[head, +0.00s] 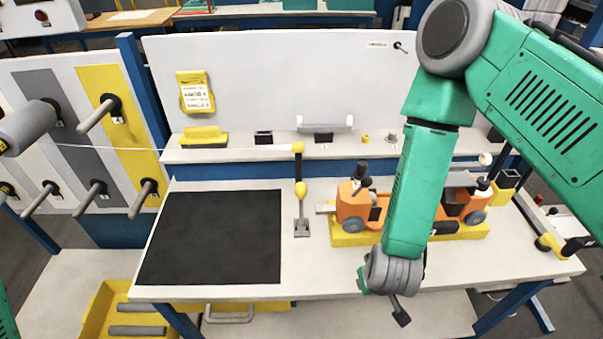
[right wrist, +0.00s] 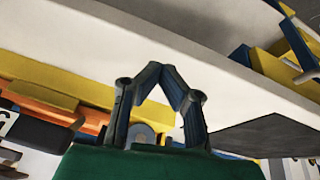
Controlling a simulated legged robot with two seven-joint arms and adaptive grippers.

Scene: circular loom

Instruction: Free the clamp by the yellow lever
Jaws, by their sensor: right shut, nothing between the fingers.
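The yellow lever (head: 301,189) stands about upright on a small metal clamp base (head: 302,227), on the white table between the black mat (head: 210,238) and the orange machine (head: 362,203). Whether the clamp grips anything is too small to tell. My right gripper (head: 401,314) hangs at the table's front edge, to the right of the lever and nearer to me, apart from it. In the right wrist view its fingers (right wrist: 170,75) meet at the tips, with nothing between them. The lever does not show clearly there. My left gripper is out of view.
The orange machine sits on a yellow base (head: 470,232), partly hidden behind my right arm. A thin pale thread runs from the left rack to a yellow-tipped post behind the lever. A yellow bin (head: 95,318) stands low at left. The table front between mat and arm is clear.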

